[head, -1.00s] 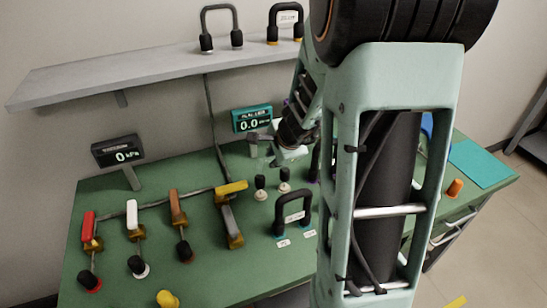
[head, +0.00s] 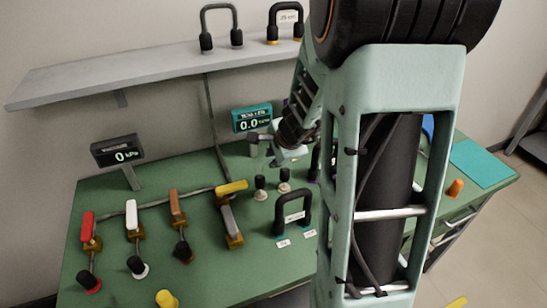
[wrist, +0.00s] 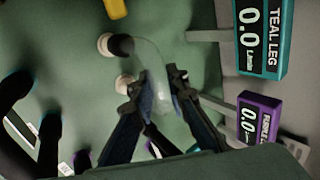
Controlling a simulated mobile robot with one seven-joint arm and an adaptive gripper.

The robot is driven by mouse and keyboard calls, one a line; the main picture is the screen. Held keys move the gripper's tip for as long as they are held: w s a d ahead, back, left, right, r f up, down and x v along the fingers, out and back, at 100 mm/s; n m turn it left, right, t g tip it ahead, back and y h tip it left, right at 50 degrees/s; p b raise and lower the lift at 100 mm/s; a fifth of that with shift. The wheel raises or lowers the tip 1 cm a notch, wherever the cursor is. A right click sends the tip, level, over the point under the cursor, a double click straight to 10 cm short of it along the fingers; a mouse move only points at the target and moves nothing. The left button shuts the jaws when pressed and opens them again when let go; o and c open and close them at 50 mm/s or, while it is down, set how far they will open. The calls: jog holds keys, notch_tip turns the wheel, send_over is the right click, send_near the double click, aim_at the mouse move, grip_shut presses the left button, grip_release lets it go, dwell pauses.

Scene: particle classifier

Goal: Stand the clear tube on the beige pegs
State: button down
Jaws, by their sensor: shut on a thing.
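The clear tube (wrist: 153,57) is a pale, see-through arch in the wrist view. My gripper (wrist: 158,85) is shut on it, with one finger on each side. A black cuff at its upper left end lies over or against one beige peg (wrist: 104,44). The other beige peg (wrist: 123,83) is partly behind a finger, and the tube's other end is hidden there. I cannot tell whether both tube ends are fully seated.
A black arched tube (head: 292,203) stands close in front, right of the pegs. A yellow-handled valve (head: 231,188) is close on the left. A teal-framed display (head: 252,118) stands behind. The shelf (head: 130,75) holds two more arched tubes. The green bench (head: 205,272) has free room in front.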

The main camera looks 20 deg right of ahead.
jog(key=shift+f+b, duration=1.7)
jog(key=shift+b, duration=0.1)
jog(key=c, duration=1.8)
grip_release()
jog(key=shift+r, duration=0.1)
jog(key=v, duration=0.7)
jog(key=shift+s, duration=0.2)
jog(key=shift+r, duration=0.15)
